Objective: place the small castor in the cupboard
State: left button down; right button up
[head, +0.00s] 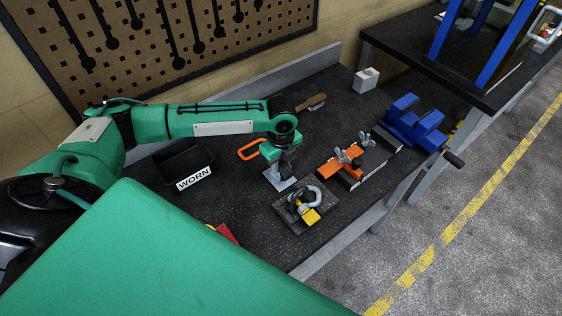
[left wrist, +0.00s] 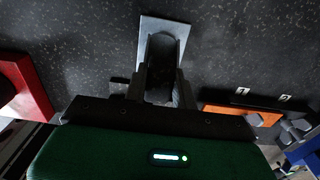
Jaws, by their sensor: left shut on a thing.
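The small castor (head: 277,182) shows in the head view as a grey metal plate under my left gripper (head: 284,168), near the middle of the bench. In the left wrist view my left gripper (left wrist: 162,80) is shut on the castor, whose grey plate (left wrist: 184,28) sticks out past the fingertips. A dark part, probably its wheel, sits between the fingers and is partly hidden. I cannot tell whether the plate touches the bench top. I cannot pick out a cupboard for certain. My right gripper is not in view.
A black bin marked WORN (head: 178,162) stands left of the gripper. A shackle and yellow piece lie on a dark block (head: 283,212) in front. An orange clamped piece (head: 341,166) and a blue vise (head: 412,122) are to the right. A blue-framed structure (head: 449,30) stands at top right.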

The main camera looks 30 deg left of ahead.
pick_arm(q)
jog(key=c, duration=1.1)
grip_release()
jog(key=shift+f, duration=0.1)
